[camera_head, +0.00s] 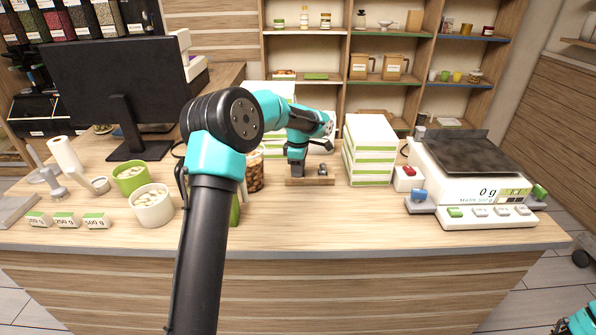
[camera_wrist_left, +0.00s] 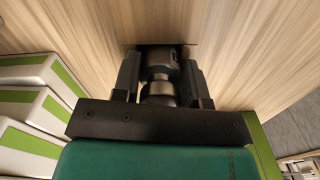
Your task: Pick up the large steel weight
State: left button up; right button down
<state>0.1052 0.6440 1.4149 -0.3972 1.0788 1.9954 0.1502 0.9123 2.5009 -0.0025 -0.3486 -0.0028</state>
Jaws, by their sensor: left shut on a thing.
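My left gripper (camera_head: 296,172) is over the left part of a small wooden weight block (camera_head: 311,181), near the middle of the counter. In the left wrist view its two black fingers are shut on a dark steel weight (camera_wrist_left: 160,72) with a narrow neck. In the head view the gripper hides this weight, so I cannot tell whether it still touches the block. A smaller steel weight (camera_head: 322,170) stands on the block just to the right. My right gripper is out of view.
White-and-green boxes (camera_head: 369,155) are stacked right of the block. A scale (camera_head: 480,190) stands at the right. A jar (camera_head: 255,174) is left of the gripper, and bowls (camera_head: 152,206) are farther left. The front counter between block and edge is clear.

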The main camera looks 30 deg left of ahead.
pick_arm(q)
grip_shut()
jog(key=shift+r, duration=0.1)
jog(key=shift+r, duration=1.6)
jog(key=shift+s+d+r, duration=0.15)
jog(key=shift+s, duration=0.05)
jog(key=s+d+r, duration=0.1)
jog(key=s+d, duration=0.7)
jog(key=s, duration=0.5)
jog(key=shift+r, duration=0.2)
jog(key=shift+s, duration=0.1)
